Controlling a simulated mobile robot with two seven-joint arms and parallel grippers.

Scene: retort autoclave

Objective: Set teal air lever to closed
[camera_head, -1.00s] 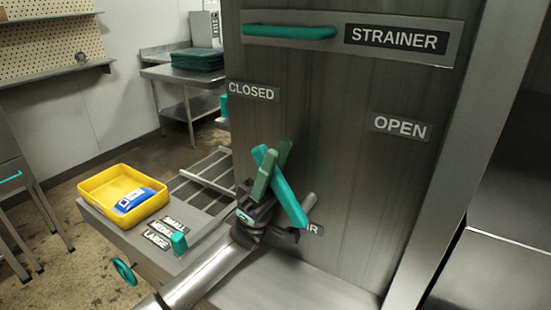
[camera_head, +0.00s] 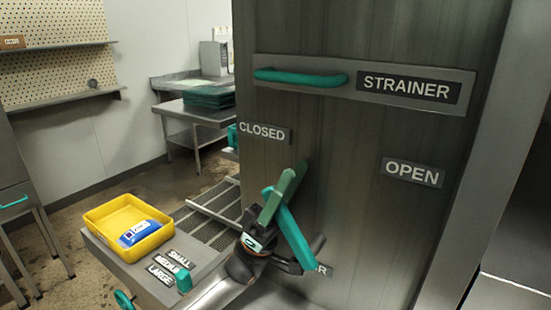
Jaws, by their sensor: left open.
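The teal air lever (camera_head: 292,234) is a slanted bar on the steel panel. Its upper end leans left, toward the CLOSED label (camera_head: 264,132), and its lower end is near a partly covered label (camera_head: 322,270) ending in R. The OPEN label (camera_head: 412,172) is to the right. My left gripper (camera_head: 290,182) is open, its green fingers pointing up and crossing in front of the lever's upper part in the picture. I cannot tell whether they touch it. One finger is largely hidden behind the other. My right gripper is not in view.
A teal strainer handle (camera_head: 300,77) sits above on the panel. A yellow bin (camera_head: 95,217) with a blue item (camera_head: 145,233) stands left, beside a small teal knob (camera_head: 183,280). The panel between CLOSED and OPEN is clear.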

